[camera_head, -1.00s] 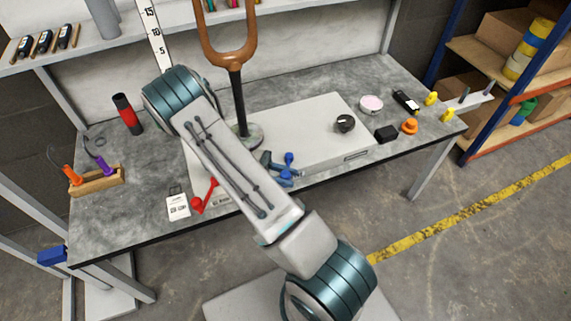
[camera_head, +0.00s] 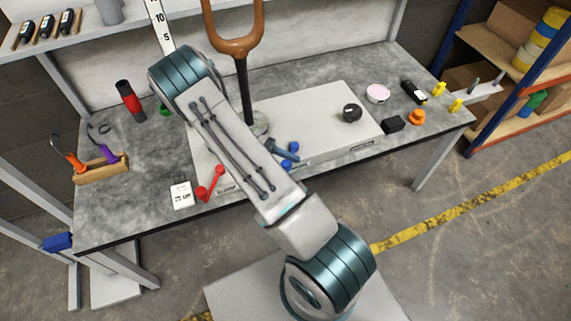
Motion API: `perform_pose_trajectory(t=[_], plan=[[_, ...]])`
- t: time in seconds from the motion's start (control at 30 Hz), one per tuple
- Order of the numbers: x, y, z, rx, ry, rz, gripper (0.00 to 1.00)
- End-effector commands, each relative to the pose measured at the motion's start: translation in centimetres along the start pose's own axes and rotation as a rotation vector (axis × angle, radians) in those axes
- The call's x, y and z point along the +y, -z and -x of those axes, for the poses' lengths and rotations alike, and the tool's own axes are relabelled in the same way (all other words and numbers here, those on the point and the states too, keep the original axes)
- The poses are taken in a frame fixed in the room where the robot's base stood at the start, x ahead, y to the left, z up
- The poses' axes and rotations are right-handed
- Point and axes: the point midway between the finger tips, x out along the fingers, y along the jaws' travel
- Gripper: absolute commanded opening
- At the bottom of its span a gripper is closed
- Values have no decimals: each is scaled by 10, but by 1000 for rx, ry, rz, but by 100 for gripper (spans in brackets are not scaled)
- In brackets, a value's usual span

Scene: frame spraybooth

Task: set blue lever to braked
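The blue lever (camera_head: 292,147) is at the front face of the white panel box (camera_head: 318,112), just right of my arm. Its round blue knob and a second blue part below it show. A slate-blue piece crosses in front of it from behind my arm; it may be the end of my gripper, but I cannot tell. It looks close to the lever or touching it. My arm link hides the rest of my gripper and the panel's middle. The lever's setting marks are unreadable. A red lever (camera_head: 209,184) sits further left on the same front face.
A brown fork-shaped part on a dark post (camera_head: 241,90) stands behind my arm. A white card (camera_head: 181,195) lies left of the red lever. A black ring (camera_head: 352,113), a black block (camera_head: 394,124) and an orange knob (camera_head: 417,117) are at the right. A wooden holder (camera_head: 101,171) is at left.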

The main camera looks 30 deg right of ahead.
Motion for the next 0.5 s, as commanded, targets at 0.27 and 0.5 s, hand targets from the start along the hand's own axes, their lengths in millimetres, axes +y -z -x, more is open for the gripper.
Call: perform_pose_trajectory(t=[0.27, 0.5], plan=[[0, 1, 4, 0, -1, 0, 47], [0, 2, 39, 2, -3, 0, 47]])
